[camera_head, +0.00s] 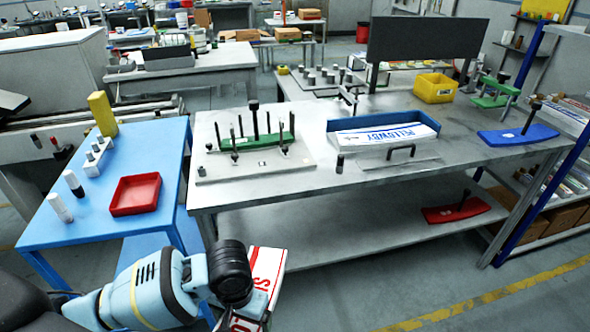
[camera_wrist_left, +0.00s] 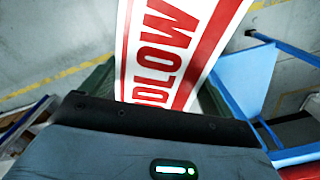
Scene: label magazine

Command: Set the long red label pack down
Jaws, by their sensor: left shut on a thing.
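The long red label pack (camera_head: 267,268), white with red stripes and lettering, is at the bottom of the head view. It is in front of the steel bench (camera_head: 340,184) and right of the blue table (camera_head: 95,222), above the floor. My left gripper (camera_head: 255,300) is shut on it, partly hidden by my wrist in that view. In the left wrist view, the pack (camera_wrist_left: 165,55) extends up and away from the dark gripper (camera_wrist_left: 155,100). My right gripper is not in view.
On the bench are a blue tray (camera_head: 345,125) with a blue-lettered pack, a green fixture with rods (camera_head: 262,140) and a yellow bin (camera_head: 434,88). A red tray (camera_head: 135,194) sits on the blue table.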

